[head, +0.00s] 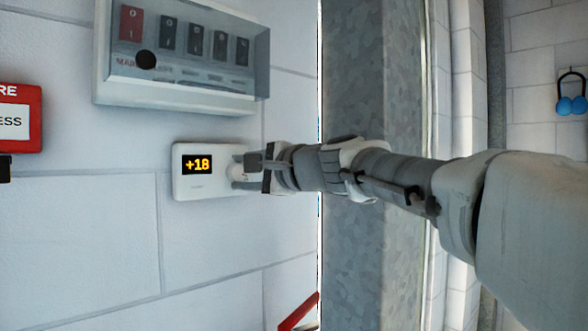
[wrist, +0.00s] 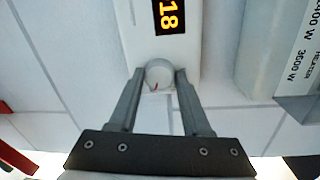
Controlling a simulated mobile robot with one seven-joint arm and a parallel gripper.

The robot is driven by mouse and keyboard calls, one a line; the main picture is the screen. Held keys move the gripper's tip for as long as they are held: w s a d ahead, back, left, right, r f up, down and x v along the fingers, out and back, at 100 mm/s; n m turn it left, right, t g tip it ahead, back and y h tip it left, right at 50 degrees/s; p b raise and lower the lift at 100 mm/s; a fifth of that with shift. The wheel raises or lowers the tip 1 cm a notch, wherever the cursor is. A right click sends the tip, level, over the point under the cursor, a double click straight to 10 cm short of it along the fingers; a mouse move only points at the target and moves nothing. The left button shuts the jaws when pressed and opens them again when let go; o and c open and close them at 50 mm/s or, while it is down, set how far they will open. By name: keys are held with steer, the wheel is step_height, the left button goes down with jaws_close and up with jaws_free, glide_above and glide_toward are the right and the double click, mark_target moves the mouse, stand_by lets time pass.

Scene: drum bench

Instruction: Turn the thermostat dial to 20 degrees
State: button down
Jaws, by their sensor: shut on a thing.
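The white thermostat (head: 204,186) is on the wall, left of centre in the head view, and its display (head: 197,165) reads +18 in orange. In the wrist view the thermostat (wrist: 192,50) is at the top, with the display (wrist: 169,17) turned sideways and reading 18. The round white dial (wrist: 159,75) has a small red mark near its lower edge. My gripper (wrist: 160,80) has one finger on each side of the dial and is shut on it. In the head view my gripper (head: 246,172) reaches the dial from the right and partly hides it.
A switch box (head: 180,95) with a clear cover and several switches is mounted just above the thermostat. A red box (head: 20,118) is at the left edge. A grey column (head: 354,80) stands right of the thermostat, behind my arm. The wall below the thermostat is clear.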

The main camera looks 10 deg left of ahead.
steer(key=shift+f+m, duration=0.1)
steer(key=shift+m, duration=0.6)
steer(key=c, duration=0.6)
jaws_free()
